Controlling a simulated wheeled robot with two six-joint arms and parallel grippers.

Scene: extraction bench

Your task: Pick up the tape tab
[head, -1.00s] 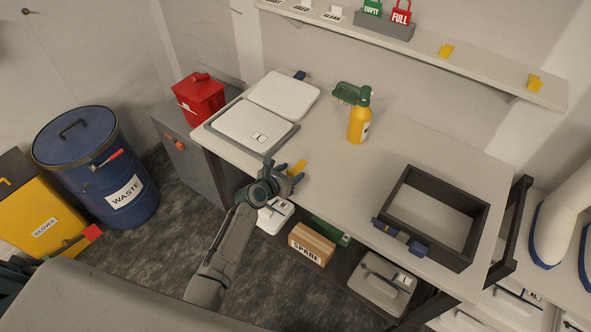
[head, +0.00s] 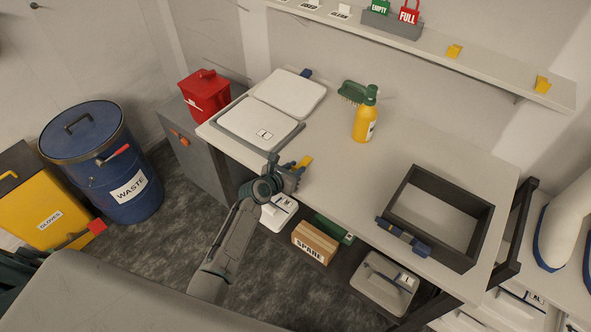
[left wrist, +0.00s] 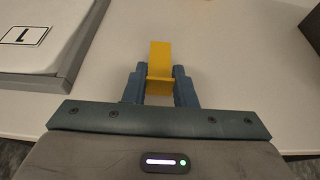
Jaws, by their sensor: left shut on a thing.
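The yellow tape tab (left wrist: 160,62) is between the two fingers of my left gripper (left wrist: 159,88) in the left wrist view. The fingers are shut on its near part, and its far part sticks out beyond them. In the head view the tab (head: 304,161) shows as a small yellow piece at the tip of my left gripper (head: 293,170), over the front edge of the bench (head: 335,190). I cannot tell whether the tab touches the bench top. My right gripper is not in view.
A white lidded tray marked L (head: 262,122) lies left of my gripper. A dark open crate (head: 478,232) is at the right.

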